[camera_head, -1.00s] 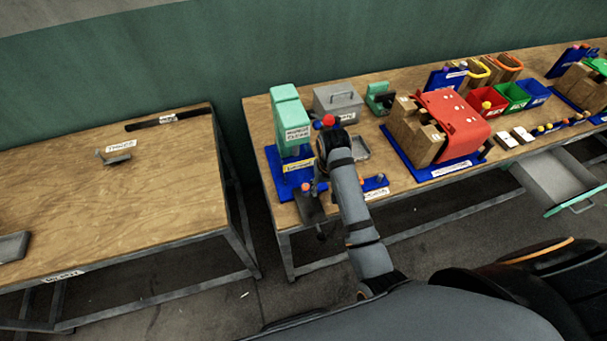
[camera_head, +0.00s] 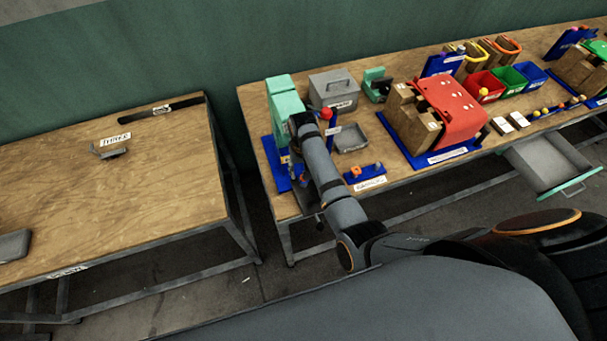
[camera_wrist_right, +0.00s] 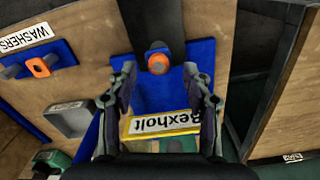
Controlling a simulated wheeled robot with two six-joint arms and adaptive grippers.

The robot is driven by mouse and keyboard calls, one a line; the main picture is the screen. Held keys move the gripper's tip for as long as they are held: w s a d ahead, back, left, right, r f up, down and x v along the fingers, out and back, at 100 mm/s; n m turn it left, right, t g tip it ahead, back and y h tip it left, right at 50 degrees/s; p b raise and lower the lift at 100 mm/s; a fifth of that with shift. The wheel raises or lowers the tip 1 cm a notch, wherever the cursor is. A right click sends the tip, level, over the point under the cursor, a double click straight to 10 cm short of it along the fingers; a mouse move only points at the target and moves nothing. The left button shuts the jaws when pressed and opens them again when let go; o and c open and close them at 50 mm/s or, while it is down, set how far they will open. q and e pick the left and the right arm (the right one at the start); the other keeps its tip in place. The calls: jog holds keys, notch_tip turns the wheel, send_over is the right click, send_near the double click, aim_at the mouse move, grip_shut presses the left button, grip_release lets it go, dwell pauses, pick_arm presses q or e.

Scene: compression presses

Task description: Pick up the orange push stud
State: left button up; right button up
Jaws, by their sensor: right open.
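The orange push stud (camera_wrist_right: 158,63) shows in the right wrist view as a small round orange piece with a dark top, at the near part of a blue base plate (camera_wrist_right: 205,52). My right gripper (camera_wrist_right: 161,74) is open, with one finger on each side of the stud in the picture. Whether the fingers touch it I cannot tell. In the head view my right arm hides the stud and the gripper's fingertips in front of the teal press (camera_head: 284,103). My left gripper is in neither view.
A yellow "Bexholt" label (camera_wrist_right: 160,123) is on the press. A blue washer rack (camera_head: 366,175) with an orange washer (camera_head: 355,171) stands to the right, with a grey tray (camera_head: 350,138) behind it. A red press (camera_head: 453,115) stands further right. A gap separates the left table (camera_head: 110,195).

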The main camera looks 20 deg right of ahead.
jog(key=shift+d+f, duration=0.1)
jog(key=shift+f, duration=0.75)
jog(key=c, duration=0.9)
jog(key=shift+o, duration=0.2)
jog(key=shift+r, duration=0.1)
